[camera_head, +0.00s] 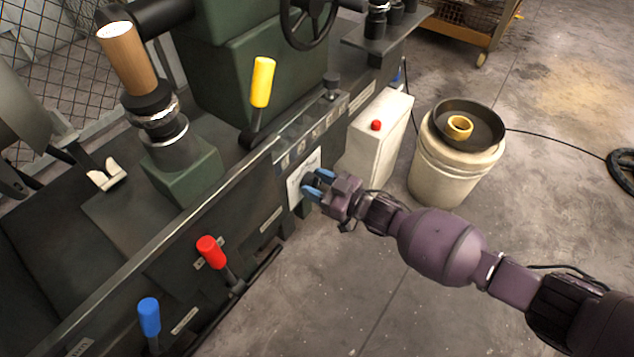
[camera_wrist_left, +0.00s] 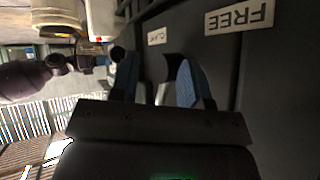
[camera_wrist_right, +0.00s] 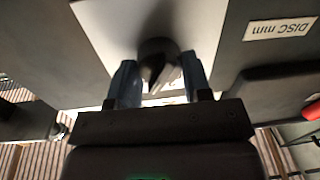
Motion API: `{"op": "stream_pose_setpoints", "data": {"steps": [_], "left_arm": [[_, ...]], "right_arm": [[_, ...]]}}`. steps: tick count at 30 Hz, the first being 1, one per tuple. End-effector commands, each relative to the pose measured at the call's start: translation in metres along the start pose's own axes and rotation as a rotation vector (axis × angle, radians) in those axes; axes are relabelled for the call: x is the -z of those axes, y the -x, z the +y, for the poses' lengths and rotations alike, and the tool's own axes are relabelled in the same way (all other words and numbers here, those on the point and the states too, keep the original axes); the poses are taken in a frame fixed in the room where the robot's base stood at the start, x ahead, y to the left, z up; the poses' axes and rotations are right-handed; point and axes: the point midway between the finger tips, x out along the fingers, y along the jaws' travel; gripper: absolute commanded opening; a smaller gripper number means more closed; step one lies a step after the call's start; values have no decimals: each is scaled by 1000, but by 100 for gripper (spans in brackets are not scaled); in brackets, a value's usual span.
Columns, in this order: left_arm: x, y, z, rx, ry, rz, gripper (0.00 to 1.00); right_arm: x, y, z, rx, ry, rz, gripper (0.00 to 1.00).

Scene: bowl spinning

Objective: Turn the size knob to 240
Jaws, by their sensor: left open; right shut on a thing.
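The size knob (camera_head: 308,181) is a small dark knob on a white plate (camera_head: 294,186) at the machine's front right. In the right wrist view the dark, ridged knob (camera_wrist_right: 157,58) sits between the blue fingers, against the pale plate (camera_wrist_right: 105,22). My right gripper (camera_head: 318,184) is shut on it. The plate's numbers are largely hidden or too small to read, so I cannot tell the setting. My left gripper (camera_wrist_left: 157,84) is open and empty in the left wrist view, near the dark machine panel; I do not make it out in the head view.
The green machine carries a yellow lever (camera_head: 262,82), a red lever (camera_head: 211,252) and a blue lever (camera_head: 149,317). A white box with a red button (camera_head: 376,125) and a pale bucket (camera_head: 440,172) holding a dark bowl stand beyond my right gripper. The floor at lower right is clear.

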Motion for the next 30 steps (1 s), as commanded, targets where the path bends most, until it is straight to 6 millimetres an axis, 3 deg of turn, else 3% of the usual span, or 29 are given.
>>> {"op": "stream_pose_setpoints", "data": {"steps": [15, 30], "left_arm": [[-5, 5, -2, 3, 19, -21, 43], [-8, 4, -2, 2, 25, -27, 43]], "right_arm": [[1, 0, -1, -6, 392, -29, 21], [0, 0, -2, -7, 515, -39, 21]]}}
